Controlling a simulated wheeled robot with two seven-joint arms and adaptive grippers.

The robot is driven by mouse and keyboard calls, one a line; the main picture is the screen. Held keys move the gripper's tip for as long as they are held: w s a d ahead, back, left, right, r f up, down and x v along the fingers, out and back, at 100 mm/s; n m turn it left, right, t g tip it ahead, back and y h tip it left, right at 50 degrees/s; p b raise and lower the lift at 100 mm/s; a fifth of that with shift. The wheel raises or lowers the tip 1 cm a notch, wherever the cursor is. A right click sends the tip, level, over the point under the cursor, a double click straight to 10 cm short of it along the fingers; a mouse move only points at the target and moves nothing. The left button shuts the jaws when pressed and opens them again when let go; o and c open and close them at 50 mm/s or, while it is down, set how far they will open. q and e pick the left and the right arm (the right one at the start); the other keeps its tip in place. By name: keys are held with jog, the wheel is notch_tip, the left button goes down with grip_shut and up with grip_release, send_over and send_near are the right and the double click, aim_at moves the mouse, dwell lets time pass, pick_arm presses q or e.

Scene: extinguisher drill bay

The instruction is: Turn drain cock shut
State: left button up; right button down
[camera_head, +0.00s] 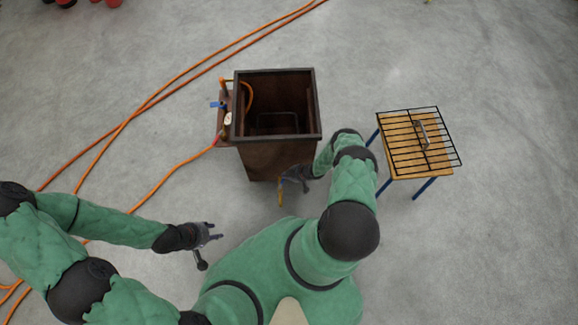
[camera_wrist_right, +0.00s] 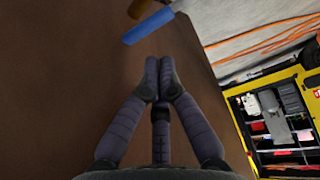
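A blue lever (camera_wrist_right: 147,27) with a brownish fitting (camera_wrist_right: 140,8) behind it shows at the top of the right wrist view, beside a brown wall that looks like the tank's. It looks like the drain cock; its end at the top is cut off. My right gripper (camera_wrist_right: 158,80) has its fingertips together, empty, pointing toward the lever with a gap between. In the head view it (camera_head: 287,186) is at the front of the brown open tank (camera_head: 265,160). My left gripper (camera_head: 214,232) has its fingers spread, empty, apart from the tank at its lower left.
A small wooden table (camera_head: 437,168) with a black wire grate (camera_head: 419,140) stands right of the tank. Orange hoses (camera_head: 160,185) cross the floor at left. A bracket with a blue handle (camera_head: 217,104) is on the tank's left side. A yellow-framed cabinet (camera_wrist_right: 240,118) shows in the wrist view.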

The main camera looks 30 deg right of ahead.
pick_arm(q)
jog(key=shift+f+b, duration=0.85)
jog(key=shift+f, duration=0.3)
pick_arm(e)
jog(key=shift+x, duration=2.3)
pick_arm(q)
jog(key=shift+r, duration=0.15)
pick_arm(e)
jog(key=shift+s+r+p, duration=0.1)
jog(key=shift+s+p, duration=0.05)
jog(key=shift+p, duration=0.15)
jog(key=shift+d+m, duration=0.1)
jog(key=shift+m, duration=0.2)
pick_arm(q)
jog(key=shift+w+d+r, duration=0.25)
jog(key=shift+w+r, duration=0.2)
jog(key=shift+w, duration=0.3)
